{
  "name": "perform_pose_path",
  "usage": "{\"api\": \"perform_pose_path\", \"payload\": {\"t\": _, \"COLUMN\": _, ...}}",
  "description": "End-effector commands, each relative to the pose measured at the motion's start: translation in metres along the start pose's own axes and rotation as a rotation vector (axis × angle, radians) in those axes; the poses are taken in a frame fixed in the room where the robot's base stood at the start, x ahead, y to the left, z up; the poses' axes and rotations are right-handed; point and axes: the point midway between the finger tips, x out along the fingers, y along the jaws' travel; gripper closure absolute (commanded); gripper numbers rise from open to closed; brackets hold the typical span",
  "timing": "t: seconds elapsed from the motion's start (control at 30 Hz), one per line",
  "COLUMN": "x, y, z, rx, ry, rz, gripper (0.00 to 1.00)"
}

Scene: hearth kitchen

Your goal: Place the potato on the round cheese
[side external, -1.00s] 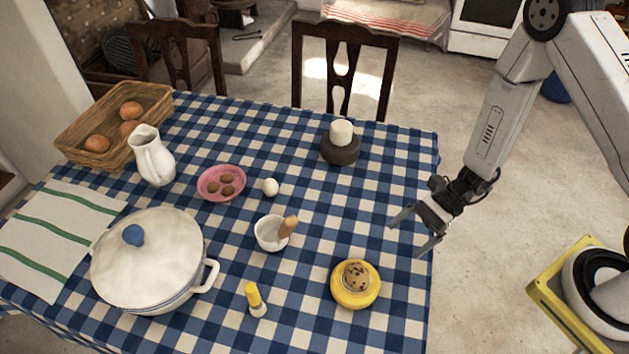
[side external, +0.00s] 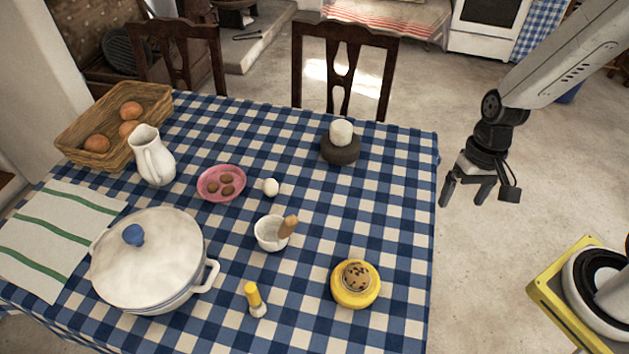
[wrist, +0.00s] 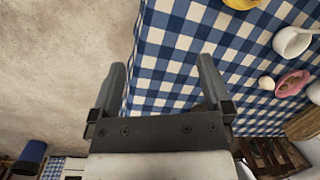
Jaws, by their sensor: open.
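The round cheese (side external: 345,297) is a yellow wheel near the front right of the table. The potato (side external: 356,275), light brown with dark specks, rests on top of it, roughly centred. In the wrist view only a yellow edge, which looks like the cheese (wrist: 240,3), shows at the top; the potato cannot be made out there. My gripper (side external: 464,196) is open and empty, beyond the table's right edge and well apart from the cheese and potato. Its two spread fingers (wrist: 162,65) also show in the wrist view, with nothing between them.
A mortar with a pestle (side external: 270,234), a yellow-topped shaker (side external: 255,299), an egg (side external: 270,187), a pink dish (side external: 209,190), a white pot (side external: 150,265), a jug (side external: 153,160) and a dark holder with a white candle (side external: 341,150) stand on the checked cloth. The table's right side is clear.

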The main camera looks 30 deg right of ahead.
Motion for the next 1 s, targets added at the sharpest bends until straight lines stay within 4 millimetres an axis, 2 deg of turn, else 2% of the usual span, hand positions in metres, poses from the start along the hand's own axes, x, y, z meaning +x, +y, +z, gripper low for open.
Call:
{"api": "perform_pose_path", "payload": {"t": 0.2, "x": -0.035, "y": 0.003, "z": -0.013, "rx": -0.229, "ry": 0.228, "rz": 0.084, "gripper": 0.00}}
{"api": "perform_pose_path", "payload": {"t": 0.4, "x": -0.053, "y": 0.001, "z": -0.018, "rx": -0.348, "ry": 0.345, "rz": 0.123, "gripper": 0.00}}
{"api": "perform_pose_path", "payload": {"t": 1.0, "x": -0.056, "y": 0.001, "z": -0.019, "rx": -0.373, "ry": 0.367, "rz": 0.132, "gripper": 0.00}}
